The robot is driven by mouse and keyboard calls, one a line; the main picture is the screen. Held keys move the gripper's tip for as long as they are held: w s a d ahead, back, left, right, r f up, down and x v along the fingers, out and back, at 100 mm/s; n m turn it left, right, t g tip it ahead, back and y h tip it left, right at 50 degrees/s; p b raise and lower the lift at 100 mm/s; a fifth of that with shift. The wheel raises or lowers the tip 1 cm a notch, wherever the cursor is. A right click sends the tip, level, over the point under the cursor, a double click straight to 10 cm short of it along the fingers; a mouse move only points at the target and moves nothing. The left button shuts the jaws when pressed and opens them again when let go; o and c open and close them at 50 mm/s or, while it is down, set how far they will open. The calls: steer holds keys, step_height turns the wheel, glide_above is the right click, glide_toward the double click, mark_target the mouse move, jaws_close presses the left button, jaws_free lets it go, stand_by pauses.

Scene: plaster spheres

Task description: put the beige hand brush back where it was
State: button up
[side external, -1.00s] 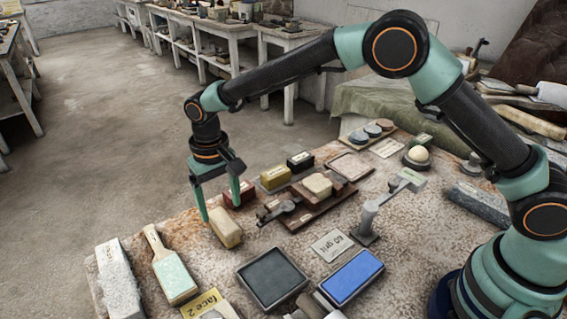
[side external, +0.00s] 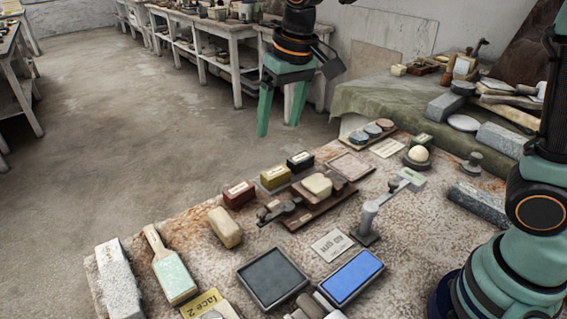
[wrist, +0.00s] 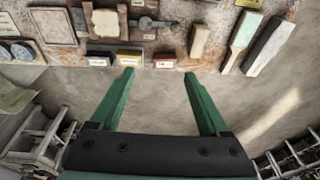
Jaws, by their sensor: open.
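The beige hand brush (side external: 225,227) lies on the stone-like table top near its far left edge, between the dark red block (side external: 238,194) and the paddle with a pale green face (side external: 173,275). In the wrist view the brush (wrist: 199,41) shows near the top, right of centre. My gripper (side external: 279,128) is raised high, beyond the table's far edge in the picture, well apart from the brush. Its green fingers (wrist: 158,74) are spread with nothing between them.
A yellow block (side external: 275,177) and a black block (side external: 300,161) stand in a row with the red one. A wooden board with a clamp and cream block (side external: 317,185) lies nearby. A grey tray (side external: 272,277) and blue tray (side external: 351,276) lie in front. Floor shows beneath my fingers.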

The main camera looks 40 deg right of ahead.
steer(key=s+d+t, duration=0.3)
steer(key=s+d, duration=0.9)
steer(key=s, duration=0.1)
steer(key=shift+s+r+h, duration=0.15)
steer(key=shift+s+h, duration=0.05)
steer(key=shift+h, duration=0.1)
steer(key=shift+d, duration=0.1)
